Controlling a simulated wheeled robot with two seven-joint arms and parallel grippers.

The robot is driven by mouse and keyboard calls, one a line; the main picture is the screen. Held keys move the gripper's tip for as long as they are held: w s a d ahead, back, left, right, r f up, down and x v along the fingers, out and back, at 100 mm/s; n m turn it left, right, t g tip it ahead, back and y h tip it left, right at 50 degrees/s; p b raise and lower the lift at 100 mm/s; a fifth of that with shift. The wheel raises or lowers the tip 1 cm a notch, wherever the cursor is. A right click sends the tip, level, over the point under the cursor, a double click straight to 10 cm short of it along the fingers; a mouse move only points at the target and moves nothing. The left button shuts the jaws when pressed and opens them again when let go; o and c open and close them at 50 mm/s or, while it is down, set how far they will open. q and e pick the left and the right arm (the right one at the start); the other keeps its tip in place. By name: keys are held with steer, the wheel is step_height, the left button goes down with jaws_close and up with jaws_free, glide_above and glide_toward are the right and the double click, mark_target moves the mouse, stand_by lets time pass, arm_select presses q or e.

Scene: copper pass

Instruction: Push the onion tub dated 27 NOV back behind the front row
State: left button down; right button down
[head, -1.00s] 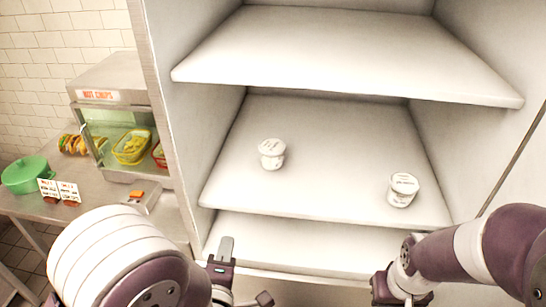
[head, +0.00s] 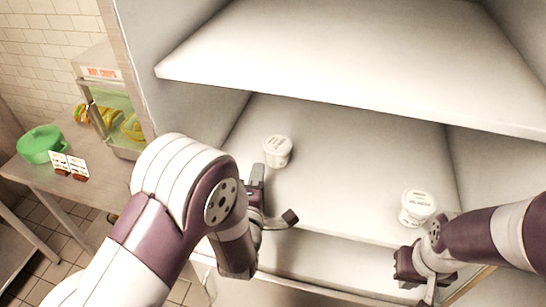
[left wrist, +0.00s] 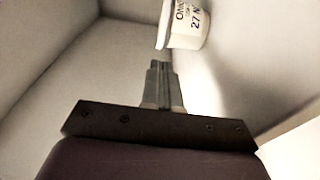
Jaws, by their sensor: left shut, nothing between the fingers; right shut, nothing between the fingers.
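A white lidded tub (head: 277,152) stands on the middle shelf, left of its centre. In the left wrist view the tub (left wrist: 188,25) shows part of a label reading "27 N", with "ONION" partly readable. My left gripper (head: 257,172) is shut and empty, just in front and to the left of this tub. In the left wrist view its fingertips (left wrist: 160,68) are close below the tub; I cannot tell whether they touch. A second white tub (head: 417,208) stands near the shelf's front right; its date is too small to read. My right gripper (head: 410,265) is shut and empty in front of it.
The middle shelf (head: 345,180) is bare around and behind the tubs. An upper shelf (head: 330,60) hangs over it, and side walls close it in.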

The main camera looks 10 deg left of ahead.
mark_target(273, 154)
arm_select(q)
steer(key=shift+w+d+r+p, duration=0.1)
steer(key=shift+w+d+p, duration=0.2)
steer(key=shift+w, duration=0.3)
steer(key=shift+w+d+r+p, duration=0.15)
steer(key=shift+w+p, duration=0.15)
steer(key=shift+w, duration=0.3)
steer(key=shift+w+d, duration=0.25)
steer(key=shift+w+d+f, duration=0.1)
steer(key=shift+w+d, duration=0.25)
steer(key=shift+d, duration=0.05)
steer(key=shift+w+f, duration=0.1)
steer(key=shift+w, duration=0.1)
